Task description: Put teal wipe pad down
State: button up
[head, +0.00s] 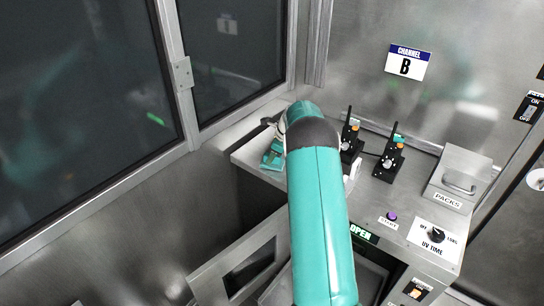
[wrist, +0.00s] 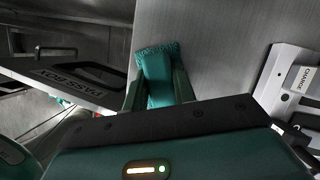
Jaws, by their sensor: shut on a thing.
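The teal wipe pad (wrist: 158,62) shows in the wrist view, with a fuzzy, textured far end. My gripper (wrist: 157,92) is shut on it, with one finger on each side of the pad. The pad is over or against the bare steel counter; I cannot tell whether it touches. In the head view my teal arm reaches to the left end of the steel counter (head: 258,160). My arm hides most of the gripper and the middle of the counter there.
Two black handheld radios (head: 351,140) (head: 391,158) stand right of my arm. A steel PACKS box (head: 462,172), a purple START button (head: 392,216) and a UV TIME knob (head: 436,235) are further right. The passbox door (head: 240,262) hangs open below the counter.

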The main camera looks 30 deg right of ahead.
jog(key=shift+f, duration=0.1)
jog(key=o, duration=1)
jog(key=shift+o, duration=0.2)
jog(key=v, duration=1.2)
jog(key=s+a+r+n+h, duration=0.1)
jog(key=s+a+r+n, duration=0.6)
jog(key=a, duration=0.4)
jog(key=s+a+r+n+h, duration=0.1)
jog(key=s+a+r+n, duration=0.45)
jog(key=a+r, duration=0.5)
jog(key=s+a+f+n, duration=0.1)
jog(key=s+a+n, duration=0.3)
jog(key=s, duration=0.3)
jog(key=s+a+f+n+t, duration=0.1)
jog(key=s+a+n, duration=0.4)
jog(key=s+n, duration=0.1)
jog(key=s+a+f+n+t+h, duration=0.1)
jog(key=s+a+n, duration=0.3)
jog(key=s, duration=0.5)
jog(key=shift+a+f+n, duration=0.3)
jog(key=shift+n, duration=0.25)
